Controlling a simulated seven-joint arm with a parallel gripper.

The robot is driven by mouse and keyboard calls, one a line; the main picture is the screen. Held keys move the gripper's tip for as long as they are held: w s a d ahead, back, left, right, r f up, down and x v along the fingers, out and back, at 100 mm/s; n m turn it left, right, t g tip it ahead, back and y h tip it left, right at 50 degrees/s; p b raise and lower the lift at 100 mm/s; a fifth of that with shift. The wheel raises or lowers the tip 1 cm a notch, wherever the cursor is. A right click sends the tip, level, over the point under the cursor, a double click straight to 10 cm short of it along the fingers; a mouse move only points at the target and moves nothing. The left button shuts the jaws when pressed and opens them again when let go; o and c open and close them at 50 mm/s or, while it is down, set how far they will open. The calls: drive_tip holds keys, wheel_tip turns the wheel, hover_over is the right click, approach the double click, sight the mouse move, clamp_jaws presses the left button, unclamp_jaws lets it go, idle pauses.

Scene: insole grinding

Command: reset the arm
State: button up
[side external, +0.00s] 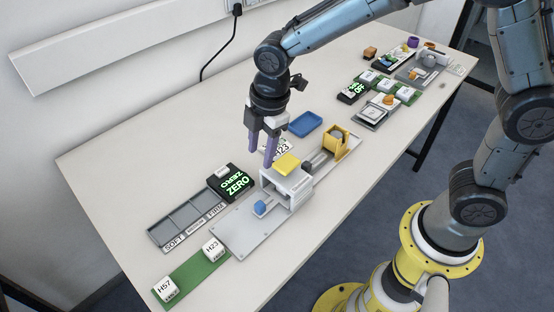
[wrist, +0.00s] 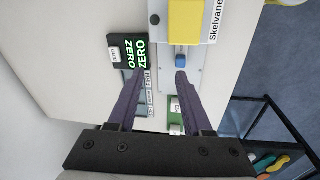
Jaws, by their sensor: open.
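My gripper (side external: 260,160) points down above the table, with its two purple fingers apart and nothing between them. It hangs behind and to the left of the grey machine with a yellow top (side external: 287,164) in the side view. In the wrist view, my open gripper (wrist: 158,75) shows its fingers spread, with the machine's yellow block (wrist: 190,22) and blue knob (wrist: 181,60) beyond the tips. A black display reading ZERO (side external: 230,182) stands left of the gripper; it also shows in the wrist view (wrist: 128,54).
A grey compartment tray (side external: 180,222) and a green strip (side external: 190,277) with white blocks H57 and H23 lie at the front left. A white H23 block is partly hidden behind the fingers. A blue tray (side external: 305,124) lies behind the machine. More devices stand at the far right.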

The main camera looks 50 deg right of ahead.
drive_tip(key=s+d+r+m+t, duration=0.3)
drive_tip(key=s+d+r+m, duration=0.35)
drive_tip(key=d+r, duration=0.55)
drive_tip(key=s+d+m+t, duration=0.1)
drive_tip(key=s+d+m, duration=0.2)
drive_tip(key=s+m, duration=0.7)
drive_tip(key=s, duration=0.4)
drive_tip(key=shift+s+d+f+h, duration=0.15)
drive_tip(key=shift+s+f+h, duration=0.15)
drive_tip(key=shift+f, duration=0.1)
